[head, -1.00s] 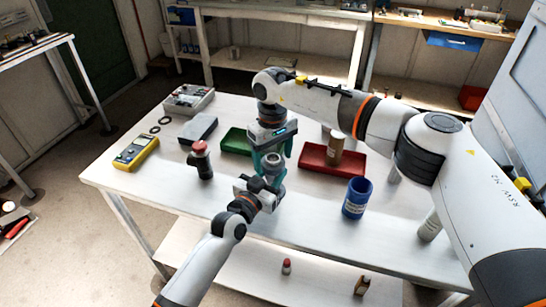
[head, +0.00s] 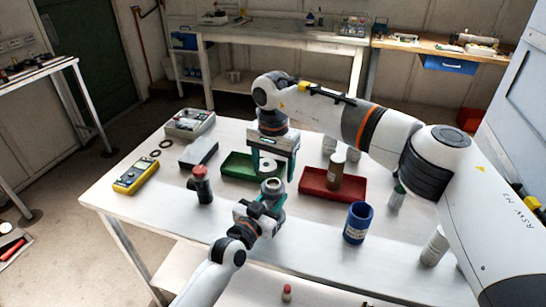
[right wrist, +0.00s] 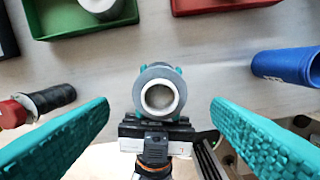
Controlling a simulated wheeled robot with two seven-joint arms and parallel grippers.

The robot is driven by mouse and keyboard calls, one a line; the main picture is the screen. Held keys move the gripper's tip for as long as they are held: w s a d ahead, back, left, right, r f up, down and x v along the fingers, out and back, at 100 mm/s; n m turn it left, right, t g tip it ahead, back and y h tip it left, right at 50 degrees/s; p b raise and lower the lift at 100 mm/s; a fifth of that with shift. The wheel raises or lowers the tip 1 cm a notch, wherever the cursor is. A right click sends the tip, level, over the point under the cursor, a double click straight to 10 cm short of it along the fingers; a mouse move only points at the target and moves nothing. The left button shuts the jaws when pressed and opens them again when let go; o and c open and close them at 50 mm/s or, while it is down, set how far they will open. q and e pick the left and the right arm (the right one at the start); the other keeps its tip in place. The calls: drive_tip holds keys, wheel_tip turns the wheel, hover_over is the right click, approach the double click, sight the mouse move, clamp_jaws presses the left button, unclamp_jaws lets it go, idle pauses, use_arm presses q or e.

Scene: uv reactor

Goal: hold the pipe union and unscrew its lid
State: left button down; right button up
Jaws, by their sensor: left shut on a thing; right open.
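The pipe union (head: 273,187) is a short upright grey piece above the front of the white table. In the right wrist view its top (right wrist: 160,92) shows a wide grey ring around a pale open bore. I cannot tell whether this ring is the lid. My left gripper (head: 266,207) is shut on the union from the front; it also shows in the right wrist view (right wrist: 156,130). My right gripper (head: 273,172) is open just above the union. Its teal fingers stand apart on either side of it, with nothing between them.
A green tray (head: 229,170) behind the union holds a round whitish piece (right wrist: 102,5). A red tray (head: 352,190) with a brown bottle (head: 335,172) is to the right. A blue cup (head: 356,222) stands front right, a dark red-topped object (head: 202,186) left. A yellow meter (head: 135,175) lies further left.

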sight(273, 183)
drive_tip(key=m, duration=0.6)
drive_tip(key=shift+r, duration=0.2)
drive_tip(key=m, duration=0.4)
drive_tip(key=shift+r, duration=0.15)
drive_tip(key=m, duration=0.4)
drive_tip(key=shift+r+m, duration=0.15)
drive_tip(key=shift+m, duration=0.15)
drive_tip(key=m, duration=0.4)
drive_tip(key=shift+r, duration=0.15)
drive_tip(key=m, duration=0.6)
drive_tip(key=shift+r, duration=0.2)
drive_tip(key=m, duration=0.4)
drive_tip(key=shift+r, duration=0.15)
drive_tip(key=m, duration=0.4)
drive_tip(key=shift+r, duration=0.15)
drive_tip(key=m, duration=0.5)
drive_tip(key=shift+r, duration=0.15)
drive_tip(key=shift+f+m, duration=0.35)
drive_tip(key=shift+m, duration=0.25)
wheel_tip(273, 183, down, 7)
drive_tip(key=shift+f, duration=0.2)
